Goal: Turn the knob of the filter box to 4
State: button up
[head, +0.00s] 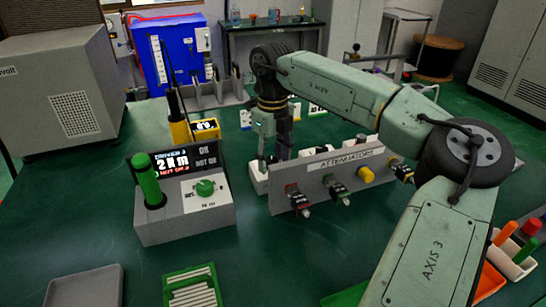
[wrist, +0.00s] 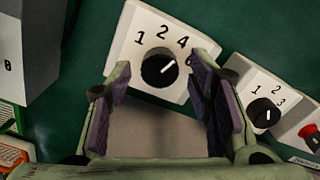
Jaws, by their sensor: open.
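A white box (wrist: 125,62) with a black knob (wrist: 158,68) and the printed numbers 1, 2 and 4 shows in the wrist view; I take it as the filter box. Its knob's white mark points up and right, near the 4; a further number is mostly hidden by my right finger. My gripper (wrist: 160,85) is open, its purple-padded fingers on either side of the knob, with no visible contact. In the head view my gripper (head: 268,148) points down over a white box (head: 258,180) behind the attenuator panel, whose knob is hidden.
A second white box (wrist: 250,85) with a knob marked 1, 2, 3 stands close on the right. In the head view, the attenuator panel (head: 318,182) stands in front of my gripper. A grey box with a green knob (head: 205,188) is to the left.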

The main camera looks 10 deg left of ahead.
aim_at(273, 160)
jog(key=shift+r, duration=0.1)
notch_tip(273, 160, up, 12)
dwell(0.4)
